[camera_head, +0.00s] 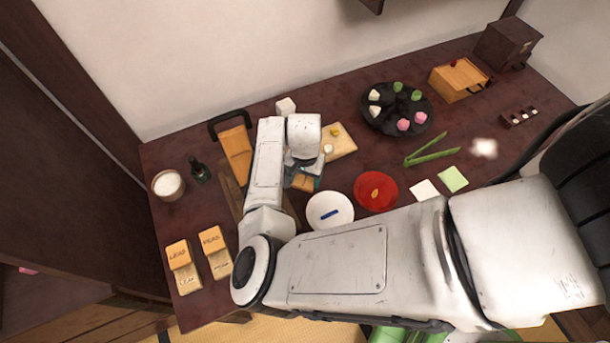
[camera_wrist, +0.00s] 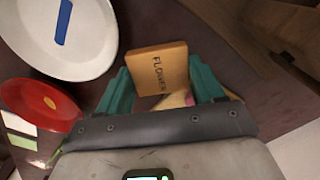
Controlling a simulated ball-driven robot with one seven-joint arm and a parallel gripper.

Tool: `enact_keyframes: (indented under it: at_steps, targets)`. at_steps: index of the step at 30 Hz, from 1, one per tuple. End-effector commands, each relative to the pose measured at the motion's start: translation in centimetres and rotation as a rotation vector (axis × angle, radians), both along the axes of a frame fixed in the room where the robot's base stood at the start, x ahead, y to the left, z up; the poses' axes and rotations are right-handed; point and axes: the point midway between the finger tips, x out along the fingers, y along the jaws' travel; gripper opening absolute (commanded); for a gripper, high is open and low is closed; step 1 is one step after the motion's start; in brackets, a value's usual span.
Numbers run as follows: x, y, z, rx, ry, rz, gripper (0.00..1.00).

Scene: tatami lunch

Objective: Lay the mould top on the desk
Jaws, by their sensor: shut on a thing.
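The mould top (camera_wrist: 157,68) is an orange-tan wooden block marked FLOWER. My gripper (camera_wrist: 160,88) has teal fingers on either side of it and is shut on it. Pale and pink material (camera_wrist: 178,100) shows just behind the block between the fingers; I cannot tell whether the block touches it. In the head view my gripper (camera_head: 305,178) is over the desk (camera_head: 420,83), beside the white plate, and a bit of the mould top (camera_head: 303,183) shows below it. My wrist hides part of the block, and its height above the desk is unclear.
The white plate (camera_head: 329,222) with a blue stick and the red plate (camera_head: 362,202) are close by. Two other moulds (camera_head: 178,255) (camera_head: 212,241) stand front left. A dark sweets tray (camera_head: 374,119) and green tongs (camera_head: 432,157) are farther right. Bare desk shows far left.

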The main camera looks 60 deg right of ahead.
Motion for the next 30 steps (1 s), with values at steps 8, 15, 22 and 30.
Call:
enact_keyframes:
  at_steps: [8, 15, 22, 30]
  targets:
    - [0.0, 0.0, -0.4, 0.0, 0.001, 0.0, 0.38]
    - [0.0, 0.0, -1.0, 0.0, 0.001, 0.0, 0.38]
    - [0.0, 0.0, -1.1, 0.0, 0.0, 0.0, 0.73]
    - [0.0, 0.0, -1.1, 0.0, 0.0, 0.0, 0.93]
